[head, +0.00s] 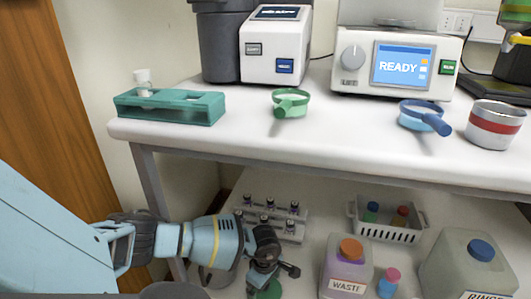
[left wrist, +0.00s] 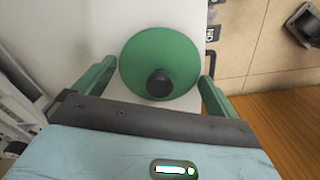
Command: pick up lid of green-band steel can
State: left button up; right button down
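The green round lid (left wrist: 150,55) with a black knob (left wrist: 159,84) fills the middle of the left wrist view. In the head view, a green piece that looks like the same lid (head: 268,290) shows at the bottom edge, below my left gripper (head: 270,267). My left gripper (left wrist: 158,70) is open, with one finger on either side of the lid and the knob between them. Whether the fingers touch the lid is unclear. The can's green band is hidden from both views. My right gripper is not in view.
The white bench (head: 330,150) above holds a teal rack (head: 170,107), green (head: 290,103) and blue (head: 425,117) ring tools and a red-band can (head: 493,124). Below are a vial rack (head: 270,217), white basket (head: 390,232), waste bottle (head: 346,268) and rinse jug (head: 468,264).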

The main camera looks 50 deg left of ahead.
pick_arm(q)
jog(key=c, duration=0.5)
jog(key=shift+r, duration=0.15)
jog(key=shift+r+p, duration=0.3)
jog(key=shift+r, duration=0.3)
notch_tip(320, 180, up, 2)
jog(key=shift+w+r+p, duration=0.1)
jog(key=shift+r+p, duration=0.15)
jog(key=shift+p, duration=0.2)
jog(key=shift+s+d+r+p, duration=0.2)
jog(key=shift+s+d+p, duration=0.45)
jog(key=shift+s+d, duration=1.25)
jog(key=shift+s+d+r+p, duration=0.15)
jog(key=shift+s+d+p, duration=0.45)
jog(key=shift+s+d, duration=1.25)
jog(key=shift+s+d+r+p, duration=0.2)
jog(key=shift+s+d+p, duration=0.6)
jog(key=shift+d, duration=2)
